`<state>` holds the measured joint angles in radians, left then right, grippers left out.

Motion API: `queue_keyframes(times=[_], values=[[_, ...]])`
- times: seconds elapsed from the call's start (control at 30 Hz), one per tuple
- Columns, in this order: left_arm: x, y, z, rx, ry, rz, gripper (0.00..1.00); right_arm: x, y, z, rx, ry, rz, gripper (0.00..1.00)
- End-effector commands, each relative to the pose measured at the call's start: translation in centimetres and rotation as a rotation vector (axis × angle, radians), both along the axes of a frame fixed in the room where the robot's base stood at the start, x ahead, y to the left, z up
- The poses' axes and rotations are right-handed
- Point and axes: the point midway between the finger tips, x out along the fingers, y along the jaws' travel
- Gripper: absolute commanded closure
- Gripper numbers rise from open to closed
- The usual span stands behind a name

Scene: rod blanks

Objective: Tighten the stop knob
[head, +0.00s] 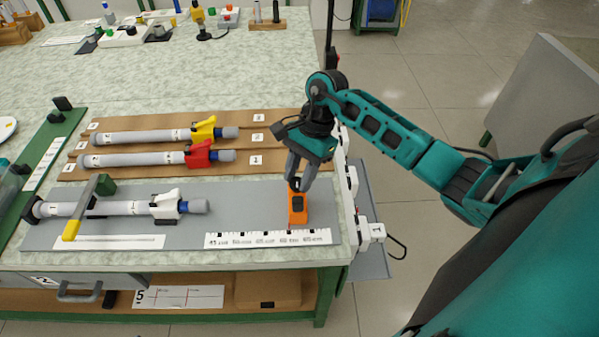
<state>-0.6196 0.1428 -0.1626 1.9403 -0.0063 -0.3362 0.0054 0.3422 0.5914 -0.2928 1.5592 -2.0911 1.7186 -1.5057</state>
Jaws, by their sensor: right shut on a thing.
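The stop is an orange block (298,214) on the grey board, just above the right end of the white ruler (268,238). A dark part, which looks like the knob (297,204), sits on the block. My right gripper (297,183) points down at the top of the orange block, with its fingers shut at the knob. The fingers hide part of the knob, and its tightness cannot be seen. My left gripper is not in view.
A grey rod with a white clamp (166,205) lies left of the stop. A yellow-tipped handle (71,230) crosses its left part. Rods with yellow (204,130) and red (200,153) clamps lie behind on a brown board. The board between rod and stop is clear.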

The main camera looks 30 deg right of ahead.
Motion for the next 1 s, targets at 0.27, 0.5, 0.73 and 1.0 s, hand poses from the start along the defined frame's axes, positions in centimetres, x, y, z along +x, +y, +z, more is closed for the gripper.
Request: queue_keyframes(times=[0.27, 0.5, 0.73, 1.0], values=[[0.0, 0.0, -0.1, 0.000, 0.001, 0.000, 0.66, 0.0, -0.1, 0.0, -0.001, 0.000, -0.006, 0.95], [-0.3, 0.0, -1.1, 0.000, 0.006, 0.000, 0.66, -0.1, -0.2, -0.2, -0.005, -0.001, -0.077, 0.95], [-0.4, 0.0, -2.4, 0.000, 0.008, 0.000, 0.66, -0.3, -0.2, -0.3, -0.005, 0.000, -0.242, 0.95], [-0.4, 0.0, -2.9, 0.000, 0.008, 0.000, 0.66, -0.5, 0.0, -0.1, -0.002, -0.001, -0.495, 0.95]])
